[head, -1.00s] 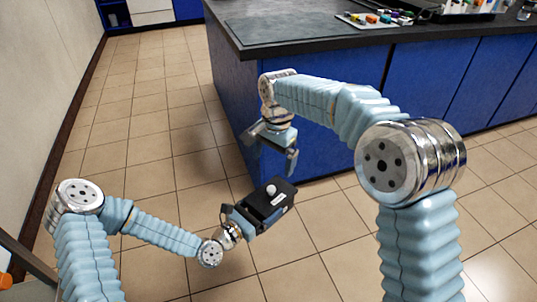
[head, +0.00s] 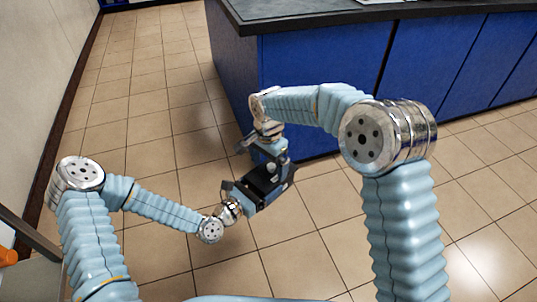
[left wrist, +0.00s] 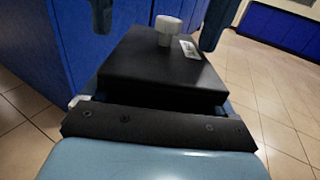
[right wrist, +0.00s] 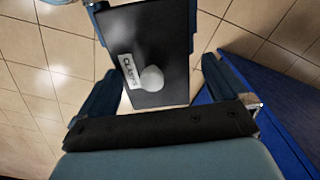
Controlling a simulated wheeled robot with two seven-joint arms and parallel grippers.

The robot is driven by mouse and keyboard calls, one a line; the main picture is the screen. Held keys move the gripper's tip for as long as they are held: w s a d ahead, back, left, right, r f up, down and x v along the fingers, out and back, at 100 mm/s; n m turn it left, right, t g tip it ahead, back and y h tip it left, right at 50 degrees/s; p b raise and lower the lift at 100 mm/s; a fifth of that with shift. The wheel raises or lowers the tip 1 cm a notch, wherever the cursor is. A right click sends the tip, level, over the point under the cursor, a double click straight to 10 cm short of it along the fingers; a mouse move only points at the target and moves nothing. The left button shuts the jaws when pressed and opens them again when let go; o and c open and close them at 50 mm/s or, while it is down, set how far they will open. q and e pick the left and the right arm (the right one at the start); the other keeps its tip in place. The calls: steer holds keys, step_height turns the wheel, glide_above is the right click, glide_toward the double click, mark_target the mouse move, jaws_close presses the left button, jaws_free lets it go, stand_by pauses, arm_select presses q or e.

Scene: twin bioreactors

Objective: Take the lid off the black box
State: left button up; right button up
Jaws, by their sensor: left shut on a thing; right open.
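The black box (left wrist: 160,78) is held in the air by my left gripper (head: 240,194), which is shut on its near end. Its flat black lid (right wrist: 150,38) has a white round knob (left wrist: 168,29) and a white label (right wrist: 131,71) on top. The knob also shows in the right wrist view (right wrist: 151,79). My right gripper (right wrist: 146,95) is open above the lid, its fingers spread on either side of the knob and apart from it. The lid sits on the box. In the head view my right gripper partly hides the box's far end.
A blue counter (head: 330,75) with a dark worktop (head: 290,14) stands behind and to the right of the grippers. An orange item (head: 8,256) lies at the left edge. Tiled floor around the box is clear.

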steer(key=shift+f, duration=0.1)
jaws_close()
stand_by(0.6)
stand_by(0.5)
steer(key=shift+a+r, duration=0.1)
steer(key=shift+r, duration=1)
